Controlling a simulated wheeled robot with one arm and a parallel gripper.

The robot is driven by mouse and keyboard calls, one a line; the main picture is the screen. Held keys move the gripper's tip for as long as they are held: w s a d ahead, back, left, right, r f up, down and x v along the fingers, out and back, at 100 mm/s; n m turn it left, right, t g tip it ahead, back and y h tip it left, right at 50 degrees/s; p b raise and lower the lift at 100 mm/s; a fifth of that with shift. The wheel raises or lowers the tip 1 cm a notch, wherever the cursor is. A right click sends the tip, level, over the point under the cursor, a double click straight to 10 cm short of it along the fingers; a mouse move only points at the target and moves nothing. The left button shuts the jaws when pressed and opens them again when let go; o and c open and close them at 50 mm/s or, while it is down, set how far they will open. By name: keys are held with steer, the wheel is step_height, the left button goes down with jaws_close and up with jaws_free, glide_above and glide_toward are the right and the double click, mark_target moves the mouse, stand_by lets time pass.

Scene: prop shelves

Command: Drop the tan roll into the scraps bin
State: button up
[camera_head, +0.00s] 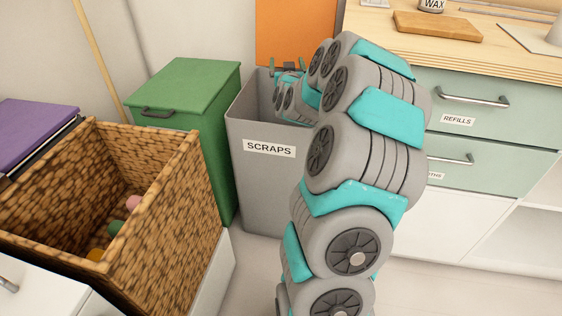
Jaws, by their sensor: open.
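The scraps bin (262,190) is a tall grey open-topped bin with a white "SCRAPS" label, standing on the floor at the middle. My gripper (287,67) is small in the view, at the bin's far rim, with its fingers pointing away from me. It is open and I see nothing between the fingers. My arm crosses in front of the bin's right side and hides part of its opening. I do not see the tan roll in this view. The bin's floor is hidden.
A green lidded bin (185,95) stands left of the scraps bin. A wicker basket (185,225) with several coloured balls is at the lower left. Drawers (480,118) under a wooden worktop (490,52) stand at the right. An orange panel (296,28) is behind the bin.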

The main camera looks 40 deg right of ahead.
steer(key=r+b+v, duration=0.2)
steer(key=b+v, duration=0.5)
steer(key=v, duration=0.9)
steer(key=shift+s+d+r, duration=0.2)
steer(key=shift+d+r, duration=0.05)
steer(key=shift+r, duration=0.15)
